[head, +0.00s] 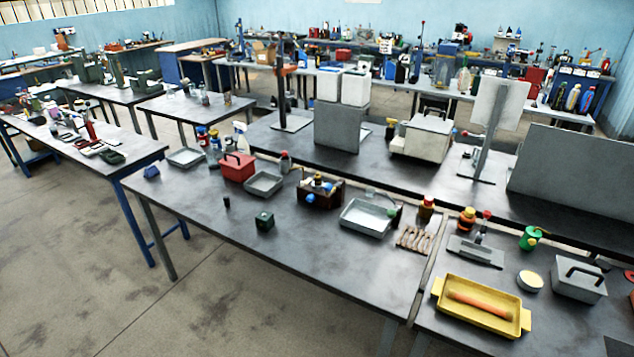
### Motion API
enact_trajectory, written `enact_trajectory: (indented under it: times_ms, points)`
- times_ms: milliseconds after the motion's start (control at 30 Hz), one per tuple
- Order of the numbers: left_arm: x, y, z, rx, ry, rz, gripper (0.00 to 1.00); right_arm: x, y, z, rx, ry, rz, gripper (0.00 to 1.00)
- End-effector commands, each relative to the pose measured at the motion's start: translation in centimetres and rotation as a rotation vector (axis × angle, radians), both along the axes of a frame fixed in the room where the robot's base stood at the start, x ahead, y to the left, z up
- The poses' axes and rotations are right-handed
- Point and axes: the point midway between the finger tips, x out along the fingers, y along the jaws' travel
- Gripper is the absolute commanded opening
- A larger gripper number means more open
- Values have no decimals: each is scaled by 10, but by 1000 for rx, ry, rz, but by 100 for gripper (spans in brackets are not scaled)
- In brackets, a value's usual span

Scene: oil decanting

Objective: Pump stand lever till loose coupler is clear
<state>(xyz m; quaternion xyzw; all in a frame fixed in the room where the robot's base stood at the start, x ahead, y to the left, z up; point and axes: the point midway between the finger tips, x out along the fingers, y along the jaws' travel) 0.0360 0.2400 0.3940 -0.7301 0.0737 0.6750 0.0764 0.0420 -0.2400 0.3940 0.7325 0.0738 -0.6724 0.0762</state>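Neither of my grippers is in the head view. I cannot make out a pump lever or a loose coupler for certain at this distance. A tall dark stand (282,88) with a small orange-red part on its post stands upright on the middle bench. A grey stand (484,145) with a pale panel stands farther right on the same row. A brown box-like item (320,194) with blue and yellow parts sits on the near bench; I cannot tell what it is.
The near bench (330,255) holds a red toolbox (237,167), a grey tray (367,218) and a small green box (265,221). A yellow tray (480,306) with an orange rod lies at right, near a grey box (579,279). The concrete floor (90,260) is open at left.

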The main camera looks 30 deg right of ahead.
Motion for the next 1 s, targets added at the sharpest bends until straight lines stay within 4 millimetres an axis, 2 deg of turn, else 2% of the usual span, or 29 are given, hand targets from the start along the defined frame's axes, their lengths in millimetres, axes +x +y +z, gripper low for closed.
enact_trajectory:
  times_ms: [367,1000]
  points:
    - [14,0,1,-1,-17,0,64,1,0,0,0,-1,-1,0]
    - [-2,0,0,-1,2,0,64,1,0,0,0,-1,0,0]
